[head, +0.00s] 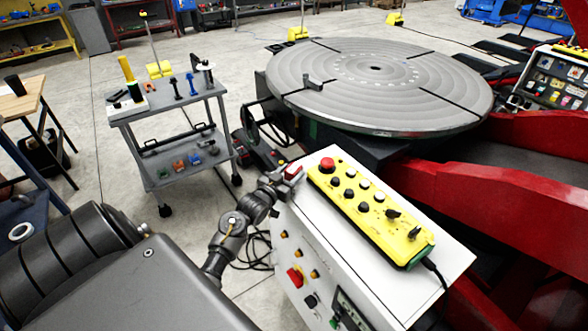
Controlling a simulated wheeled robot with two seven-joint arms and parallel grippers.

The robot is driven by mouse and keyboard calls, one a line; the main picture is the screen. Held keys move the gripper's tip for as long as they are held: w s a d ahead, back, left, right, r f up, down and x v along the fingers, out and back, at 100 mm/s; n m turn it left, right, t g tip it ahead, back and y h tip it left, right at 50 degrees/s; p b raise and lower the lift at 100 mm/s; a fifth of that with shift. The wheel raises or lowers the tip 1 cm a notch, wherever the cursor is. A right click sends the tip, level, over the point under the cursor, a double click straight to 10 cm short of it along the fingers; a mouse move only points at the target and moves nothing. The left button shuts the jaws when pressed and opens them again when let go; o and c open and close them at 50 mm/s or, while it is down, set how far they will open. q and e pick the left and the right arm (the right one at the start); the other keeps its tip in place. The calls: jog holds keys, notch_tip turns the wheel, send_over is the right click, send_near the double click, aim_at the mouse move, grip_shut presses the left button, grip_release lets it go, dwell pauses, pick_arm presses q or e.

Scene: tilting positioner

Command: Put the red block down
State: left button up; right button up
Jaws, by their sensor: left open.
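A small red block (292,172) is at the left corner of the white control cabinet's top (440,262), beside the yellow pendant. My left gripper (286,178) is at the block, with its fingertips close around or beside it. The jaws are open, though the gap is too small to make out here. I cannot tell whether the fingers touch the block or whether its underside rests fully on the cabinet. My right gripper is out of view.
The yellow button pendant (368,205) lies on the cabinet, its red stop button near the block. A large round turntable (380,85) stands behind. A grey tool cart (170,105) is at the left. Red machine arms (500,190) fill the right side.

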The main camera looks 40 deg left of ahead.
pick_arm(q)
jog(key=shift+w, duration=0.35)
jog(key=shift+s, duration=0.1)
jog(key=shift+c, duration=0.3)
grip_shut()
jog(key=shift+r, duration=0.1)
